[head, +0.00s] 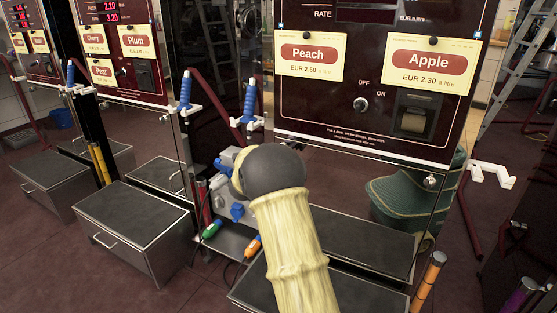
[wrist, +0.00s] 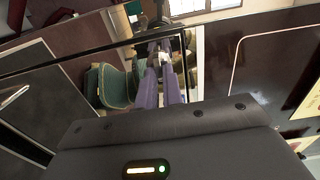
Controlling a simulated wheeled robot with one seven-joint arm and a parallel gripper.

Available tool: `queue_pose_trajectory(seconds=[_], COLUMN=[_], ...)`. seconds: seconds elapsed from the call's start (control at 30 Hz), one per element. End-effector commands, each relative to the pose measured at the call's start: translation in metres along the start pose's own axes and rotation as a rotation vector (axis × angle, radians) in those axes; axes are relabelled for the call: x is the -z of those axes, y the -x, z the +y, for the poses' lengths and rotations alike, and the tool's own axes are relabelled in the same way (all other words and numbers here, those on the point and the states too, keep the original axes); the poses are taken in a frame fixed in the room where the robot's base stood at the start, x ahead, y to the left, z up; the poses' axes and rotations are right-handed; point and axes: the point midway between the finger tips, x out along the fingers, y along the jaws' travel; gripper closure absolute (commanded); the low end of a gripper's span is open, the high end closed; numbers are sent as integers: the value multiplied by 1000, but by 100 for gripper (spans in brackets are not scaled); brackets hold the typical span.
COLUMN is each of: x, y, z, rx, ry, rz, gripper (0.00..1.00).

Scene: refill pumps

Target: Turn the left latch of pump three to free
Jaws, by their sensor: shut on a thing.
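Pump three (head: 375,60), with the Peach and Apple labels, is the nearest pump. In the head view, my yellow-sleeved arm with its dark round wrist covers the lower left of its front, so the left latch and my fingertips are hidden there. In the wrist view, the two purple fingers of my gripper (wrist: 163,68) point at the glossy front and are shut on a small pale piece at their tips, which fits the left latch (wrist: 166,56). It is too small to tell which way it is turned. The right latch (head: 430,181) shows at the panel's lower right.
A dark-topped step box (head: 365,240) stands below pump three. Blue-handled nozzles (head: 249,102) hang at the left; a white bracket (head: 490,171) sticks out at the right. Cables and coloured plugs (head: 212,229) lie low at the left.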

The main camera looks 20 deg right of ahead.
Motion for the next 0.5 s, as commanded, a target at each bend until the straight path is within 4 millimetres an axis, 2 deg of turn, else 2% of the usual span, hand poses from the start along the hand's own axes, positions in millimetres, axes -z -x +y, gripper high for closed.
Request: queue_pose_trajectory(seconds=[0.5], x=[0], y=[0], z=[1], rx=[-2], ry=[-33], rz=[1], gripper=[100])
